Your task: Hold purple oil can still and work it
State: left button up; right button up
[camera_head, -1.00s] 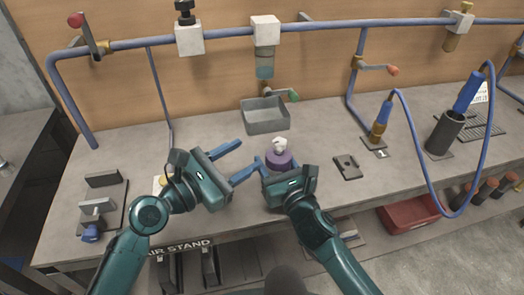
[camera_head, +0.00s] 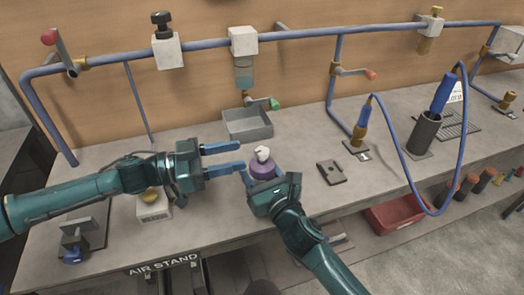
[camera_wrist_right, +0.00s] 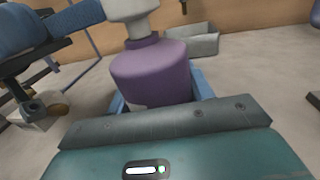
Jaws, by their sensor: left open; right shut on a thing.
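The purple oil can (camera_head: 262,169) with a white top (camera_head: 263,153) stands upright on the bench, right of centre of my arms. My right gripper (camera_head: 264,178) is shut on its body from the front. In the right wrist view the purple can (camera_wrist_right: 150,72) sits between the blue fingers, its upper part cut off by the frame. My left gripper (camera_head: 243,157) is open, its two blue fingers pointing right toward the can. The lower finger's tip is close to the can; I cannot tell if they touch.
A grey tray (camera_head: 248,124) stands behind the can under a hanging filter unit (camera_head: 243,58). A dark plate (camera_head: 331,172) lies to the right. A white box (camera_head: 153,205) is below my left arm. A blue hose (camera_head: 395,150) loops at right.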

aim_at(262, 150)
pick_arm(q)
jog(key=shift+m, duration=0.3)
jog(key=x, duration=0.7)
jog(key=shift+f, duration=0.2)
jog(key=c, duration=1)
jog(key=shift+s, duration=0.1)
